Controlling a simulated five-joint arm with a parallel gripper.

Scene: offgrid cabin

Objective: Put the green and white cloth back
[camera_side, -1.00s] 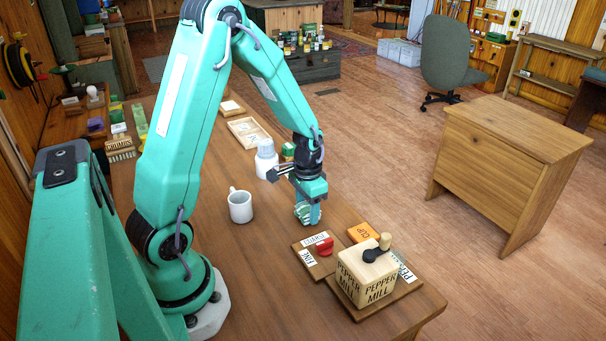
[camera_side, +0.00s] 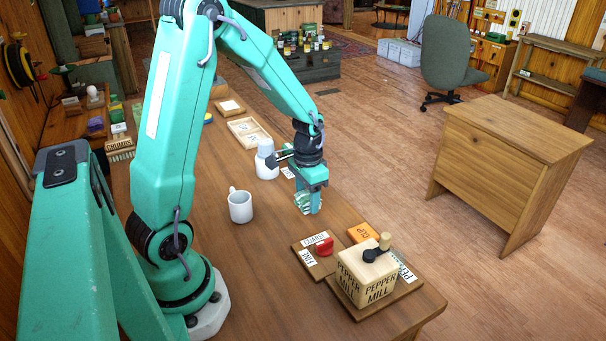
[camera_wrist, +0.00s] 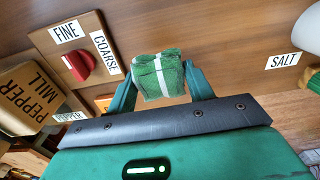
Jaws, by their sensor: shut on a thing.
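The green and white cloth (camera_wrist: 158,76) is a small folded bundle, green with a white band crossing it. In the wrist view it sits between the two fingers of my gripper (camera_wrist: 160,88), which touch its sides. In the side view my gripper (camera_side: 309,208) points down at the table's right part, between the white mug and the pepper mill. The cloth (camera_side: 303,202) shows only partly there, behind the fingers. I cannot tell from the side view whether the cloth touches the table.
The pepper mill (camera_side: 367,275) and a board with a red knob (camera_side: 324,246) stand at front right. A shallow wooden tray (camera_side: 247,132) lies farther back. Bare table separates them.

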